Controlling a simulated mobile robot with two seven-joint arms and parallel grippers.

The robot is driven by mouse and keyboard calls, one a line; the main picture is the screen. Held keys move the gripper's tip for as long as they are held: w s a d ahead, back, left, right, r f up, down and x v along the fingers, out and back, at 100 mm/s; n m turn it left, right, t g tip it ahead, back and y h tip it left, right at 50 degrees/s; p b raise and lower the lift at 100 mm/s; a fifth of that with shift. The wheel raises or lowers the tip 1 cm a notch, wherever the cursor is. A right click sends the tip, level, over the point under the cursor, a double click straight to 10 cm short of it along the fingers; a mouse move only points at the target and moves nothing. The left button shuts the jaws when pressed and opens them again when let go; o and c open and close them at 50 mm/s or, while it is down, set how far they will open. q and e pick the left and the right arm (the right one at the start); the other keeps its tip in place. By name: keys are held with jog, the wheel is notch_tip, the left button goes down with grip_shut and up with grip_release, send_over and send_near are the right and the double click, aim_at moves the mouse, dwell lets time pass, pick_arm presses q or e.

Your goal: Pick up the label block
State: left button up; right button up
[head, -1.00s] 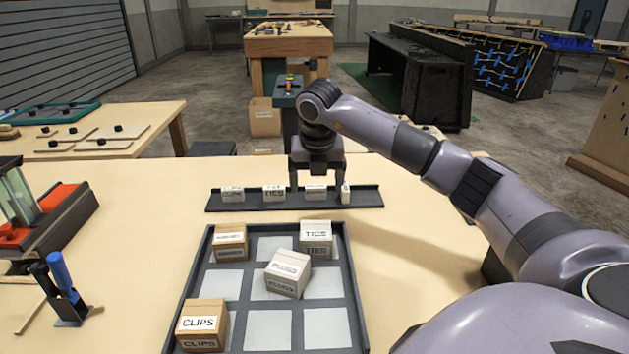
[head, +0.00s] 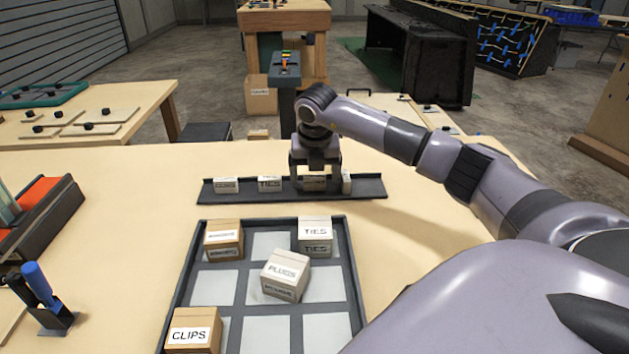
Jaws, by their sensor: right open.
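A black label rack (head: 215,197) lies across the table with several small pale label blocks standing in it. One label block (head: 314,183) stands in the rack directly below the palm of my right gripper (head: 315,183). The gripper points down and is open, with one finger to the left and one to the right of this block. I cannot tell whether either finger touches it. Other label blocks stand at the left (head: 227,185), left of the gripper (head: 270,184), and just right of it (head: 346,183). My left gripper is out of view.
A dark sectioned tray (head: 348,265) in front holds boxes marked CLIPS (head: 193,330), PLUGS (head: 285,275) and TIES (head: 315,236), plus another box (head: 223,240). The PLUGS box sits askew. A blue-handled tool (head: 38,282) stands in a holder at left.

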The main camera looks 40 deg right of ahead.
jog(key=shift+w+d+f, duration=0.1)
jog(key=shift+f, duration=0.4)
jog(key=c, duration=1.1)
jog(key=shift+o, duration=0.2)
jog(key=shift+r, duration=0.1)
